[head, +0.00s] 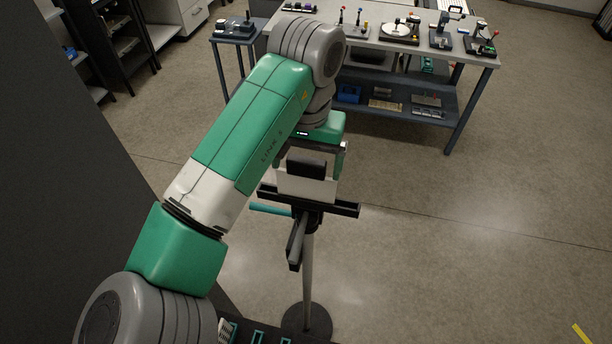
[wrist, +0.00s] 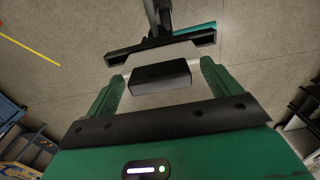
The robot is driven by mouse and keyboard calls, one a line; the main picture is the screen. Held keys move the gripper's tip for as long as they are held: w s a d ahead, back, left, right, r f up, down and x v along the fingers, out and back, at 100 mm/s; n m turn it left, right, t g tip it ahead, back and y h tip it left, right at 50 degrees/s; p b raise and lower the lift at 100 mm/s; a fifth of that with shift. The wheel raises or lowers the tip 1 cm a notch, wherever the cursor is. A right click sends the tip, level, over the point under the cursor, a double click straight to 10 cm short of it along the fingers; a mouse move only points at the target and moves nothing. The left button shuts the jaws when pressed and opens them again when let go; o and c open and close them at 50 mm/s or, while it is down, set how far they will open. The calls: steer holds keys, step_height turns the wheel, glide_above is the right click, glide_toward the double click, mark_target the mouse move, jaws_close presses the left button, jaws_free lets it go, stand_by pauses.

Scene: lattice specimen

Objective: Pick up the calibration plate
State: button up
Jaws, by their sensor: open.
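The calibration plate looks to be the white panel (head: 303,188) with a black block (head: 306,168) on its upper part. It stands on the dark ledge (head: 337,207) of a slim stand in the head view. In the wrist view the white panel (wrist: 165,53) shows behind the black block (wrist: 160,75). My gripper (wrist: 160,84) is open, with one green finger on each side of the block and visible gaps to it. In the head view my gripper (head: 311,162) is just above and around the plate's top. Whether a finger touches the panel cannot be told.
The stand has a pole (head: 308,265) on a round base, a dark lever-like bar (head: 297,242) and a teal bar (head: 270,209). A workbench (head: 470,57) with several instruments stands behind. A small side table (head: 237,34) is at its left. The floor at right is free.

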steer(key=c, duration=1.5)
